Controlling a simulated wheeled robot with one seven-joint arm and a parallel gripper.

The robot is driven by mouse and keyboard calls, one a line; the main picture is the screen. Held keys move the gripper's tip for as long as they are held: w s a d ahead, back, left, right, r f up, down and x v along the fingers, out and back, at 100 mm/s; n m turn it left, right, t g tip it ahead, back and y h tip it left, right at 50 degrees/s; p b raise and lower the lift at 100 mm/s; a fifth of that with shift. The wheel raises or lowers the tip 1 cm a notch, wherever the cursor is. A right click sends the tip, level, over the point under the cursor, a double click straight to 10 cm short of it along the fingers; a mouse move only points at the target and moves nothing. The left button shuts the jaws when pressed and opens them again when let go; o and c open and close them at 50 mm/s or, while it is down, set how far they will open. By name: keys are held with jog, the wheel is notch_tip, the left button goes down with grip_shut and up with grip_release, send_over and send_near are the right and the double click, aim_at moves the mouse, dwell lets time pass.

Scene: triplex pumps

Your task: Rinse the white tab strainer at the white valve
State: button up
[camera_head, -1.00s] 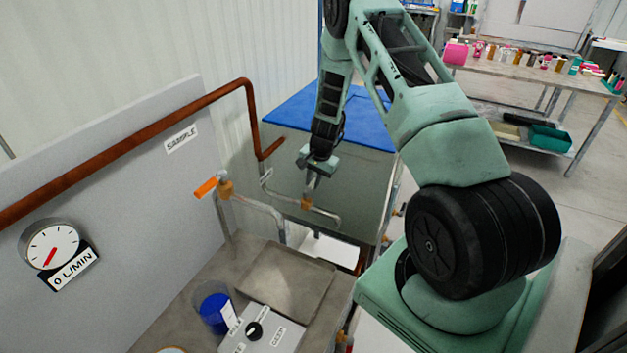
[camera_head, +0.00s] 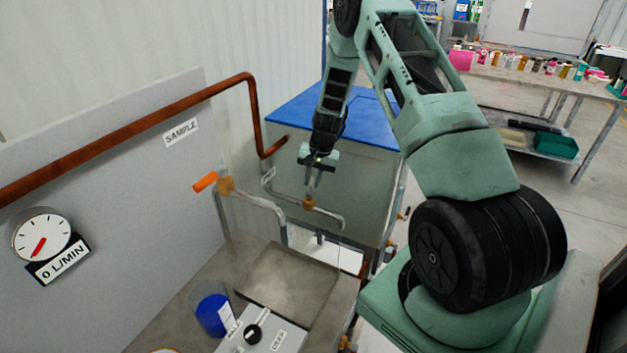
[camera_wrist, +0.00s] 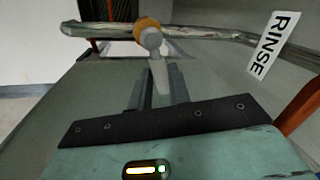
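The white valve (camera_head: 309,203) has a brass body on a grey pipe, and its pale lever points up toward my gripper. In the wrist view the lever (camera_wrist: 160,78) lies between my two fingers. My gripper (camera_head: 312,182) reaches down over the valve; in the wrist view its fingers (camera_wrist: 160,88) stand close on both sides of the lever and look shut on it. A clear beaker (camera_head: 209,310) with blue contents and a white tab (camera_head: 228,317) stands at lower left. I cannot tell whether that tab belongs to the strainer, and no strainer shows clearly elsewhere.
An orange-handled valve (camera_head: 207,182) sits left of the white one, by the SAMPLE sign (camera_head: 181,132). A flow dial (camera_head: 42,236) is marked L/MIN. A shallow tray (camera_head: 288,283) and a grey box with a black knob (camera_head: 253,333) are below. A RINSE sign (camera_wrist: 274,44) hangs right.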

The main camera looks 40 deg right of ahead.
jog(key=o, duration=0.3)
notch_tip(320, 180, up, 17)
jog(key=s+d+b, duration=0.2)
jog(key=b, duration=0.1)
jog(key=shift+s+b, duration=0.35)
jog(key=shift+b, duration=0.05)
